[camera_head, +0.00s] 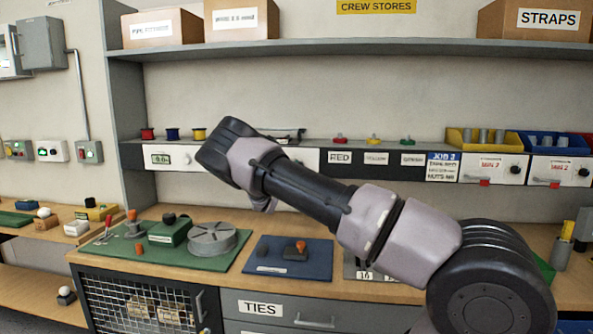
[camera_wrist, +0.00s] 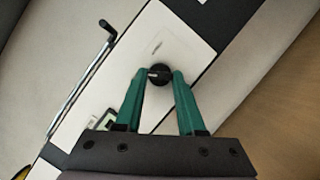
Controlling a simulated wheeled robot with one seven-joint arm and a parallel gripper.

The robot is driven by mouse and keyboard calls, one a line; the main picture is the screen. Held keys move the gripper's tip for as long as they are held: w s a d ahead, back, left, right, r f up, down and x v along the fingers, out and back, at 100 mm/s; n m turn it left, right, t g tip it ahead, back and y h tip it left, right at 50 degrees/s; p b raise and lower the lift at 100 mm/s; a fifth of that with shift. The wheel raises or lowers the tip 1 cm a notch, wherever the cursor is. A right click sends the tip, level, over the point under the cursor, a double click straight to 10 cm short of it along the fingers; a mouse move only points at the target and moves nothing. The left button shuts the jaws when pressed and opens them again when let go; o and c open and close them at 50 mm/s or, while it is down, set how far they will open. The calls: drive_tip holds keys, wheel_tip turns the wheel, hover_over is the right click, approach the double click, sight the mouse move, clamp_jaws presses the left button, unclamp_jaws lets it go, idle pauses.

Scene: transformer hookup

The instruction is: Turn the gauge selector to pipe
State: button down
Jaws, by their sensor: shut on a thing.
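A round black selector knob (camera_wrist: 159,75) with a pale pointer mark sits on a white panel plate (camera_wrist: 190,45) in the wrist view. My gripper (camera_wrist: 159,73) has its two green fingers on either side of the knob, closed on it. The pointer mark lies toward the left of that picture. A small label above the knob is too faint to read. In the head view my arm covers the gripper and the knob it holds. A white gauge panel (camera_head: 170,167) with a small display shows left of my arm's end.
A rod with a bent end (camera_wrist: 80,80) lies beside the panel in the wrist view. The upper shelf (camera_head: 400,46) runs above my arm. The bench below holds a green mat (camera_head: 120,248) and a blue mat (camera_head: 265,265) with parts.

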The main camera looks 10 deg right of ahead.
drive_tip(key=shift+f+n+t+y, duration=0.1)
drive_tip(key=shift+n+t+y, duration=0.35)
drive_tip(key=shift+n, duration=0.75)
drive_tip(key=c, duration=0.5)
unclamp_jaws()
drive_tip(key=v, duration=1.1)
drive_tip(key=shift+w+f, duration=0.1)
drive_tip(key=shift+f, duration=0.1)
